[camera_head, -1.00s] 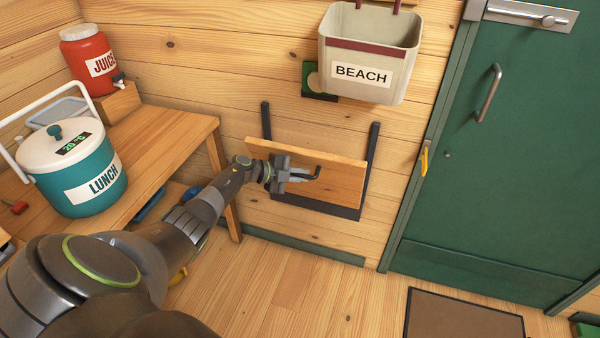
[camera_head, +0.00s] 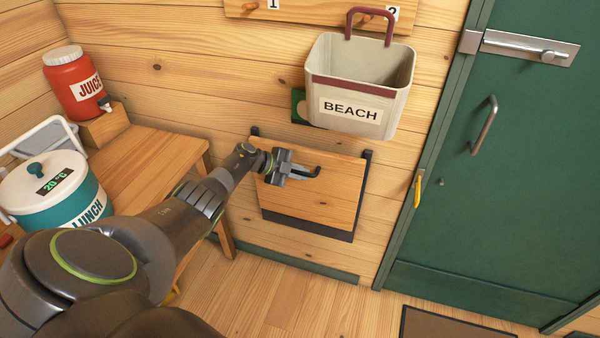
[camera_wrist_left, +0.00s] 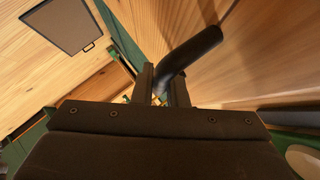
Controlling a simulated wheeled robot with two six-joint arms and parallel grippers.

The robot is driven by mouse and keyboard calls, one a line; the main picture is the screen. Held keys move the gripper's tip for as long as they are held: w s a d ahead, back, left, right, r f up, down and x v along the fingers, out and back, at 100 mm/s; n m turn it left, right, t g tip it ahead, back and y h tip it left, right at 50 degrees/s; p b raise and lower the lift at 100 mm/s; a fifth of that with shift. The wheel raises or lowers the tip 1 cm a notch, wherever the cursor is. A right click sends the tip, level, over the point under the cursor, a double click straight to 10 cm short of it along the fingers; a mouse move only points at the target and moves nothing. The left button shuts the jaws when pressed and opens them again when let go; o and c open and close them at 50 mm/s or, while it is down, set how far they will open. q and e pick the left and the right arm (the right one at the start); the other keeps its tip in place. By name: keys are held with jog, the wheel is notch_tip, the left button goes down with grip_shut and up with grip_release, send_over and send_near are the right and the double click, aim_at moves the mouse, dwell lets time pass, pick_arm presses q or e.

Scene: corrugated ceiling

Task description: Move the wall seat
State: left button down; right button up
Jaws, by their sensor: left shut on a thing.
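The wall seat (camera_head: 335,198) is a light wooden panel on a dark frame, mounted low on the plank wall below the beach bin. In the left wrist view, the fingers (camera_wrist_left: 167,88) close around the base of the dark bent handle (camera_wrist_left: 192,50). My right gripper is not in view.
A beach bin (camera_head: 350,105) hangs just above the seat. A wooden bench (camera_head: 150,165) with a lunch cooler (camera_head: 50,190) and a red juice jug (camera_head: 77,82) stands left. A green door (camera_head: 500,180) is right, with a floor mat (camera_head: 445,323) before it.

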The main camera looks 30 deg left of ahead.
pick_arm(q)
jog(key=shift+w+a+r, duration=0.1)
jog(key=shift+w+r, duration=0.15)
jog(key=shift+r, duration=0.1)
jog(key=c, duration=1.5)
grip_release()
jog(key=shift+o, duration=0.2)
jog(key=shift+s+a+r+p, duration=0.15)
jog(key=shift+s+a+p, duration=0.1)
jog(key=shift+a+p, duration=0.1)
jog(key=p+v, duration=0.1)
jog(key=v, duration=1.5)
jog(key=shift+s+p, duration=0.4)
jog(key=shift+s, duration=0.05)
jog(key=shift+d, duration=0.15)
